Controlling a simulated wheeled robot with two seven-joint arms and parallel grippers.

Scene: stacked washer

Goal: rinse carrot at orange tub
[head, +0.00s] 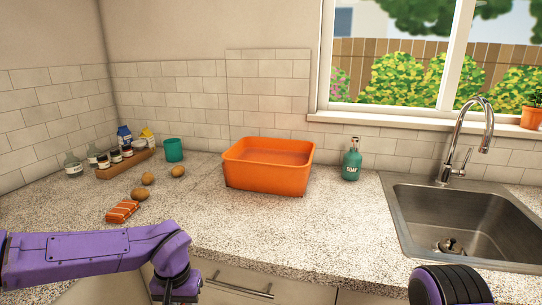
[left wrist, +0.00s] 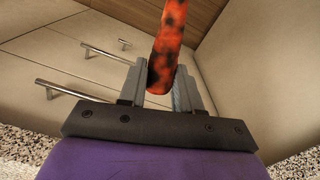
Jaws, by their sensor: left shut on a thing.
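The orange tub (head: 262,178) stands on the counter in the middle of the head view, its open top facing up. Its inside looks plain orange, and I cannot tell the liquid level. My left gripper (head: 176,292) is low at the counter's front edge, in front of and left of the tub. In the left wrist view it is shut on the carrot (left wrist: 168,45), which is orange-red with dark dirty patches. The carrot sticks out past the fingers. It is hidden in the head view. My right gripper is out of view; only part of my right arm shows at bottom right.
A green soap bottle (head: 351,162) stands right of the tub, then a steel sink (head: 468,220) with a tall faucet (head: 470,130). At left are potatoes (head: 148,179), an orange-and-white packet (head: 122,211), a teal cup (head: 173,150) and a tray of jars (head: 124,164). Counter before the tub is clear.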

